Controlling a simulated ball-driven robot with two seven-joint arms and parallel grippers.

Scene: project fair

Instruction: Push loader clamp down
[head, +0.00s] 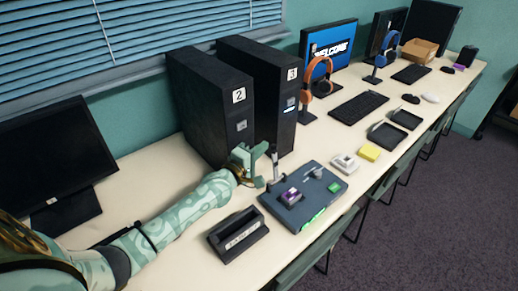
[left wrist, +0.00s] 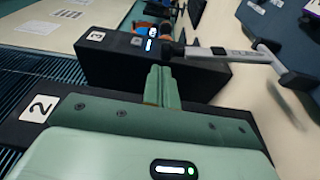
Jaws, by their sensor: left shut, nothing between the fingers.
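The loader (head: 330,203) is a dark blue-grey board on the table, with a purple block (head: 291,197) and a green patch on it. Its clamp (head: 274,165) is a thin grey lever that stands raised at the board's back left corner. In the left wrist view the clamp (left wrist: 232,52) is a pale lettered bar running right, just beyond the fingertips. My left gripper (head: 246,158) is shut and empty, close to the left of the raised lever. In the wrist view its fingers (left wrist: 160,80) are together; I cannot tell if they touch the clamp. My right gripper is out of view.
Two black computer towers, numbered 2 (head: 208,108) and 3 (head: 268,85), stand close behind my left gripper. A black labelled holder (head: 238,238) sits in front of my forearm. An orange headset (head: 316,75) and a keyboard (head: 358,107) are farther right.

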